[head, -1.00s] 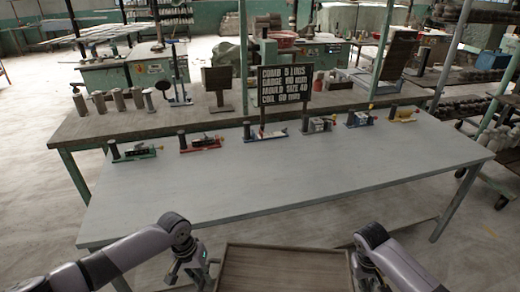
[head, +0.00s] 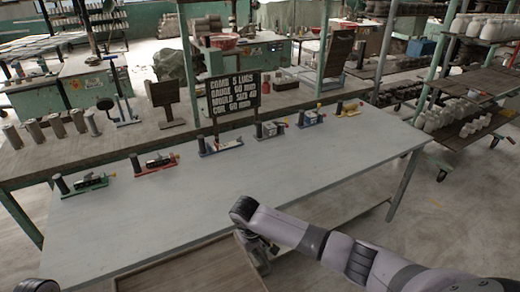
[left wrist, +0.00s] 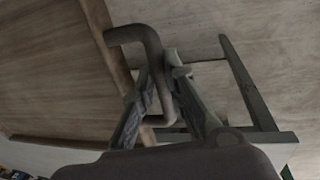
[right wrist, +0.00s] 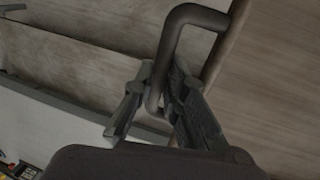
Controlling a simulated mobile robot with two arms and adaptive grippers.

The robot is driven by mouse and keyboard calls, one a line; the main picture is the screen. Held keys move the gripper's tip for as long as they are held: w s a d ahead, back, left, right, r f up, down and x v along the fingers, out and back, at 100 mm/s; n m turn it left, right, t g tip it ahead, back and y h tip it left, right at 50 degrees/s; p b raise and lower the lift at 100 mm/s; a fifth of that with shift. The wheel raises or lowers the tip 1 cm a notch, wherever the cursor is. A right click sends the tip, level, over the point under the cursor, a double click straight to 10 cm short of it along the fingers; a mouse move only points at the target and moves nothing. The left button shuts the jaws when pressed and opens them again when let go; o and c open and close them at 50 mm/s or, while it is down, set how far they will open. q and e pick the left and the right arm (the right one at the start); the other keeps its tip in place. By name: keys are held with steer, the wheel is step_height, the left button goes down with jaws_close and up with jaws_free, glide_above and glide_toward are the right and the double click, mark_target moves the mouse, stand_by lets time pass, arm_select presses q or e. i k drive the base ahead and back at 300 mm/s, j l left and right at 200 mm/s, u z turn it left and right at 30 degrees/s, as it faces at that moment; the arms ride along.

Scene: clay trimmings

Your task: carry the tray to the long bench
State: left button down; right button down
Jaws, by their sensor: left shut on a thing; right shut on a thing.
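The wooden tray (head: 190,274) shows in part at the bottom of the head view, in front of the near long grey bench (head: 250,190). Its rim looks close to the bench's front edge; I cannot tell whether they touch. My right gripper (head: 262,252) is at the tray's right side. In the right wrist view, my right gripper (right wrist: 160,95) is shut on a dark bar handle (right wrist: 195,14) of the tray. In the left wrist view, my left gripper (left wrist: 163,88) is shut on the other handle (left wrist: 128,35). The left gripper is outside the head view.
Shelves with white bottles (head: 480,25) stand at the right.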

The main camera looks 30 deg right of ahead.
mark_target(161, 212)
steer(key=i, duration=1.3)
